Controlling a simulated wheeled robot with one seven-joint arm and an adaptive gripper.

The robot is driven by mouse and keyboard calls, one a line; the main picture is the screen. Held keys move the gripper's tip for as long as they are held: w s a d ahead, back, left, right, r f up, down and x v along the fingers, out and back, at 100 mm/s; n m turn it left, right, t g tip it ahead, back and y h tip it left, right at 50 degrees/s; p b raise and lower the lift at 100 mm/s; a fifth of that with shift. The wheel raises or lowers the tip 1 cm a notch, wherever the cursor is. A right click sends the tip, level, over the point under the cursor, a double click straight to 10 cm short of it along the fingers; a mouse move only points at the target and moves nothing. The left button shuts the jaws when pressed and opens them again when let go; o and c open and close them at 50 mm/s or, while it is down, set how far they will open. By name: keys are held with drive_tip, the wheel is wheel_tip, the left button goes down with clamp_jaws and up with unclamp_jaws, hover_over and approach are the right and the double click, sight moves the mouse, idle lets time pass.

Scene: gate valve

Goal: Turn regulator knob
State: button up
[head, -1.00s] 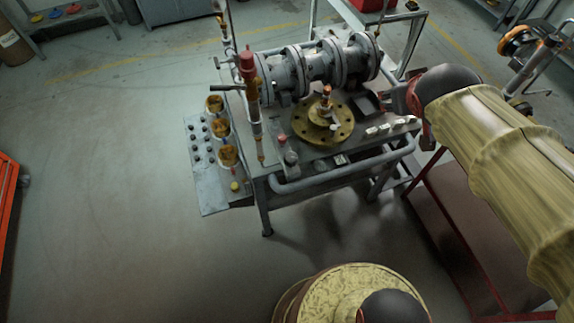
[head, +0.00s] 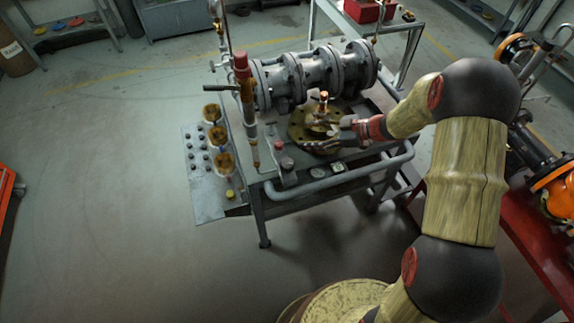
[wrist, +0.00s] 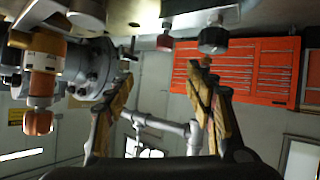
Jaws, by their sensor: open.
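The task's regulator knob is not labelled, so I cannot tell for certain which it is. A black round knob (head: 287,163) sits on a small block at the bench's front edge; it also shows in the wrist view (wrist: 213,40), near the right finger's tip. A red knob (head: 279,146) is close behind it, and it shows in the wrist view (wrist: 165,42) between the fingertips. My gripper (head: 308,145) reaches in from the right over the bench, beside the brass flange. In the wrist view its fingers (wrist: 163,75) are spread with nothing between them.
The brass flange (head: 300,132) with a copper-coloured stem stands right behind my gripper. Grey flanged pipework (head: 315,70) lies behind it, and an upright brass-and-red fitting (head: 242,75) stands left. A grey rail (head: 335,180) runs along the bench front. The floor left is clear.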

sight(291, 163)
drive_tip(key=s+f+g, duration=0.1)
drive_tip(key=s, duration=0.1)
drive_tip(key=s+a+f+g+y, duration=0.1)
drive_tip(key=s+f, duration=0.1)
drive_tip(key=s+f+n+g+y, duration=0.1)
drive_tip(key=s, duration=0.1)
drive_tip(key=shift+s+a+f, duration=0.15)
drive_tip(key=shift+f, duration=0.25)
drive_tip(key=b+x, duration=0.2)
drive_tip(key=x, duration=0.5)
drive_tip(key=shift+a, duration=0.15)
drive_tip(key=shift+c, duration=1.4)
drive_tip(key=c, duration=0.9)
